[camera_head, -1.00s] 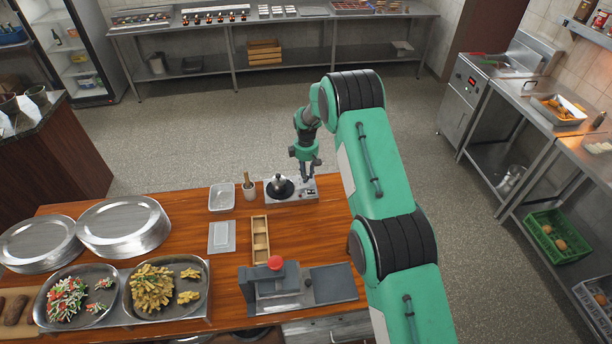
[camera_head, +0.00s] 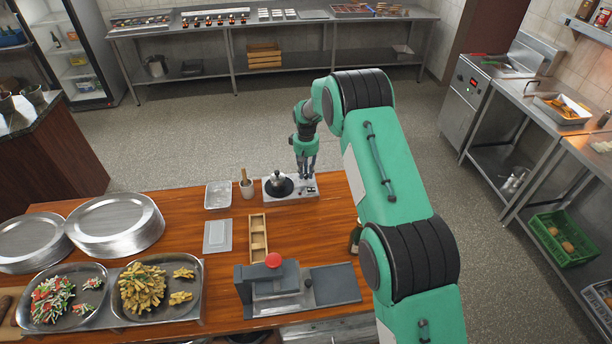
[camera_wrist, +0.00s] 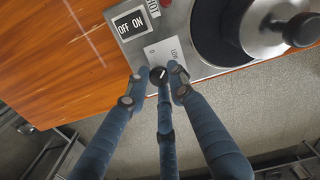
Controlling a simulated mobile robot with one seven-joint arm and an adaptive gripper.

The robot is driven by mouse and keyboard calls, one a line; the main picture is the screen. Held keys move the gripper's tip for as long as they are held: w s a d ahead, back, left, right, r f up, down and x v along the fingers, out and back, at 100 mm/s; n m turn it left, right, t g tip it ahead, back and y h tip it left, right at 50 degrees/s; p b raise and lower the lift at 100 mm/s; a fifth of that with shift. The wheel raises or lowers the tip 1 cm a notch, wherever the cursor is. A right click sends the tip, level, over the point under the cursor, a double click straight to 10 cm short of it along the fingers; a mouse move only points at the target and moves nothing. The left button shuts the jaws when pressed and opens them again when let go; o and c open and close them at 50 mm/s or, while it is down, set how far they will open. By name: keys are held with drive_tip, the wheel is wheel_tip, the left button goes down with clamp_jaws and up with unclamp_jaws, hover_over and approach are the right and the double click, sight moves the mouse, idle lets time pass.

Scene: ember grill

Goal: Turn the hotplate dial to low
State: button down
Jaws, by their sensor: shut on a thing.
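The hotplate (camera_head: 303,194) stands near the far edge of the wooden counter, with a small metal pot (camera_head: 278,180) on its dark round plate. In the wrist view the hotplate's dial (camera_wrist: 158,74) is a small black knob with a light pointer mark, tilted towards the upper right. A white label plate with partly hidden lettering lies beside it. My gripper (camera_head: 307,176) points down over the hotplate's right end. In the wrist view my gripper (camera_wrist: 158,79) has its fingers closed around the dial, partly hiding it.
An OFF/ON switch (camera_wrist: 131,23) sits close to the dial. The pot also shows in the wrist view (camera_wrist: 262,28), near my fingers. A mortar with pestle (camera_head: 246,188) and a metal tray (camera_head: 218,195) stand left of the hotplate. A wooden divided box (camera_head: 258,237) lies nearer.

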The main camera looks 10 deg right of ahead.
sight(306, 174)
drive_tip(key=shift+m+b, duration=0.5)
drive_tip(key=shift+m, duration=0.8)
drive_tip(key=c, duration=1.5)
unclamp_jaws()
drive_tip(key=shift+r, duration=0.15)
wheel_tip(306, 174, up, 12)
drive_tip(key=shift+f, duration=0.15)
